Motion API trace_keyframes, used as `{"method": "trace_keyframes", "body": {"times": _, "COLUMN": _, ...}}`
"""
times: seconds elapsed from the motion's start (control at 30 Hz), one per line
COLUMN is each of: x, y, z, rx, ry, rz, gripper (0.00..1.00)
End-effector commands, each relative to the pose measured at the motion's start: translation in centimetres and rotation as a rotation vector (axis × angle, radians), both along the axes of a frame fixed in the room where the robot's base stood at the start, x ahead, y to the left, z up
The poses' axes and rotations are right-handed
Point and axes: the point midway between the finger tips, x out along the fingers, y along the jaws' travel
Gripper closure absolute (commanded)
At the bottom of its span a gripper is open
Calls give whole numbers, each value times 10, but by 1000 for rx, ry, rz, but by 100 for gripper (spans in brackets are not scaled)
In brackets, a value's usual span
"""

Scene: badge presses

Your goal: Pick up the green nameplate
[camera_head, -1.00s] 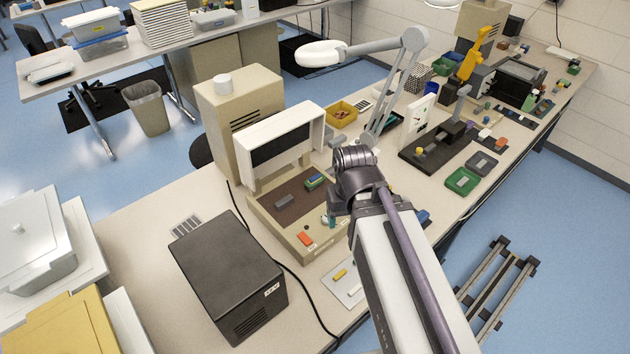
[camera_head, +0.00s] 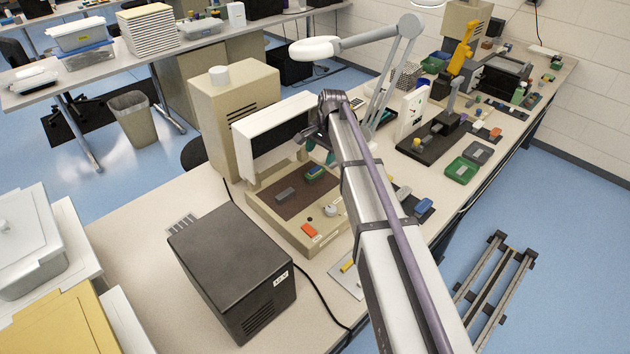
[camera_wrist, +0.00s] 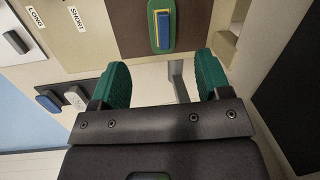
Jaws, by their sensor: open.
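A stack with a green plate (camera_wrist: 153,31) at the bottom, a thin yellow edge and a blue block (camera_wrist: 164,30) on top lies on the brown bed of the press. In the head view the green and blue stack (camera_head: 316,172) is small, and I cannot tell its layers apart. My gripper (camera_wrist: 161,62) is open and empty, its two green fingers apart. In the wrist view the stack lies beyond the fingertips, roughly centred between them, and nothing touches it. In the head view my gripper (camera_head: 315,146) hangs above the press bed, close to the stack.
The press's white hood (camera_head: 262,142) stands behind, with an orange button (camera_head: 310,230) in front. A dark box (camera_head: 232,270) stands front left. A lamp (camera_head: 375,38) arches over the bench. A green tray (camera_head: 461,171) lies right.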

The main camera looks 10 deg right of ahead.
Motion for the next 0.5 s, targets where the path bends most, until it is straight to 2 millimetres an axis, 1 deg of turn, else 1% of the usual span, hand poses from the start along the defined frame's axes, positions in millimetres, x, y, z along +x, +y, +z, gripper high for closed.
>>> {"method": "trace_keyframes", "body": {"times": 0.03, "x": 1, "y": 2, "z": -20, "rx": 0, "ry": 0, "rz": 1, "gripper": 30}}
{"method": "trace_keyframes", "body": {"times": 0.1, "x": 1, "y": 3, "z": -23, "rx": 0, "ry": 0, "rz": 1, "gripper": 30}}
{"method": "trace_keyframes", "body": {"times": 0.2, "x": 1, "y": 3, "z": -20, "rx": 0, "ry": 0, "rz": 1, "gripper": 30}}
{"method": "trace_keyframes", "body": {"times": 0.27, "x": 1, "y": 4, "z": -25, "rx": 0, "ry": 0, "rz": 1, "gripper": 30}}
{"method": "trace_keyframes", "body": {"times": 0.5, "x": 5, "y": 11, "z": -70, "rx": 0, "ry": 0, "rz": 1, "gripper": 30}}
